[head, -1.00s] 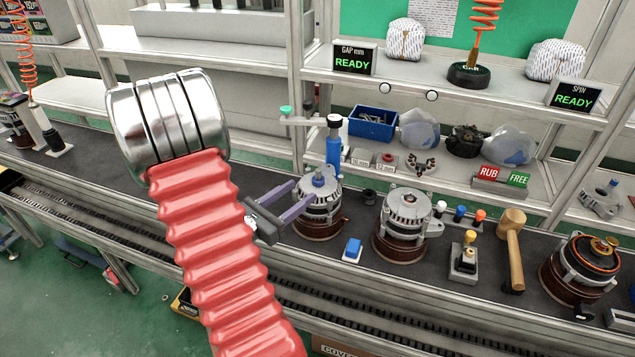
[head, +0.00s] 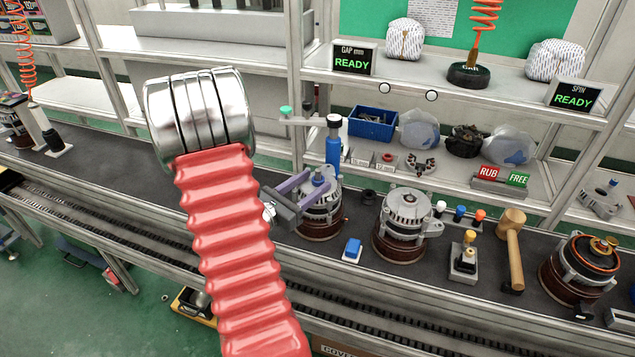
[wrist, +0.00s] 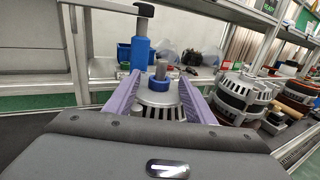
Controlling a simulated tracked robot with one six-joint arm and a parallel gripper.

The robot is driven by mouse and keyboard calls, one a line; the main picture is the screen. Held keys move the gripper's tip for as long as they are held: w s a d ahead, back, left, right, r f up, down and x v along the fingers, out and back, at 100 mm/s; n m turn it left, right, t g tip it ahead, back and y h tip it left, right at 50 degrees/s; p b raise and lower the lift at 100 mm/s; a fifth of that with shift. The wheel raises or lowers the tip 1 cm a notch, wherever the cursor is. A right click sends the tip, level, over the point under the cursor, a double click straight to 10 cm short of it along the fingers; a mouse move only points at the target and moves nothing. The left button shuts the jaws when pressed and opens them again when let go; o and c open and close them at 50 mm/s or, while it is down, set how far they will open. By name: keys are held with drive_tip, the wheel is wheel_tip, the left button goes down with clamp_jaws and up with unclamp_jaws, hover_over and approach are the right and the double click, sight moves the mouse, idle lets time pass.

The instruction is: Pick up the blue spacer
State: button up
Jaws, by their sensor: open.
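The blue spacer (wrist: 158,86) is a short blue ring around the grey shaft on top of the left alternator (wrist: 160,110). In the head view the spacer (head: 319,180) is partly hidden by my fingers. My gripper (wrist: 160,82) is open, with one purple finger on each side of the spacer. A gap shows on both sides in the wrist view, and the fingers reach about as far as the spacer. In the head view my gripper (head: 318,183) comes in from the left over the alternator (head: 321,215).
A tall blue post with a black knob (head: 333,150) stands close behind the alternator. A second alternator (head: 402,225) stands to the right. A blue-and-white block (head: 352,249) lies in front. A mallet (head: 513,250) and another alternator are farther right. The belt at left is clear.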

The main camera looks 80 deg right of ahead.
drive_tip(key=shift+x, duration=1.5)
drive_tip(key=c, duration=1.1)
drive_tip(key=shift+c, duration=0.2)
drive_tip(key=shift+r, duration=5)
